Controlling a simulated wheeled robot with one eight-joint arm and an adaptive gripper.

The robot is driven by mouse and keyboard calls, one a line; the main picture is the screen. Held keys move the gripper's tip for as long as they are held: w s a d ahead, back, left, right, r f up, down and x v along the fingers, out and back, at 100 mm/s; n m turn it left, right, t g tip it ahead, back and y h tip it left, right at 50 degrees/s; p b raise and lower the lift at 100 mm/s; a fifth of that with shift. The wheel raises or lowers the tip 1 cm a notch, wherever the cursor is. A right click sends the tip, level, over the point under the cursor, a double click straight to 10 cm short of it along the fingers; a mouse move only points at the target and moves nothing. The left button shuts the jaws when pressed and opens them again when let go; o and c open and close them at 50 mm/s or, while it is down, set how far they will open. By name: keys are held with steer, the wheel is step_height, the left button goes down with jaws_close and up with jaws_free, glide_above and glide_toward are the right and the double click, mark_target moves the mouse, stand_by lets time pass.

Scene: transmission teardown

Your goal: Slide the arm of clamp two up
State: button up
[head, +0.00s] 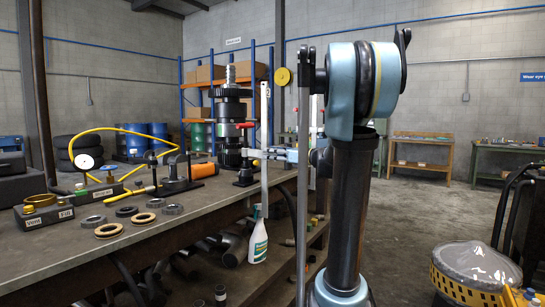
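Clamp two is a tall pale upright bar (264,130) with a small mark like a 2 near its top. It stands at the edge of the workbench, beside the dark stacked transmission (231,115). A red handle (245,125) sits left of the bar, and a short red-tipped piece lies at about mid-height. A pale blue and grey part (283,153) meets the bar at that height. I cannot tell clamp arm from gripper fingers there. My own arm stands large in front and hides what is just right of it. My gripper's fingers do not show clearly.
The workbench (110,255) holds rings, small blocks, a dial gauge (84,163) and a yellow hose (125,131). A white spray bottle (258,242) is below its edge. A yellow basket (470,275) stands front right.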

jaws_close()
steer(key=shift+w+r, duration=0.1)
steer(key=shift+r, duration=3.35)
steer(key=shift+c, duration=0.4)
jaws_free()
steer(key=shift+o, duration=0.4)
steer(key=shift+f, duration=0.1)
steer(key=shift+d, duration=0.1)
steer(key=v, duration=1.1)
steer(key=shift+s+d, duration=0.3)
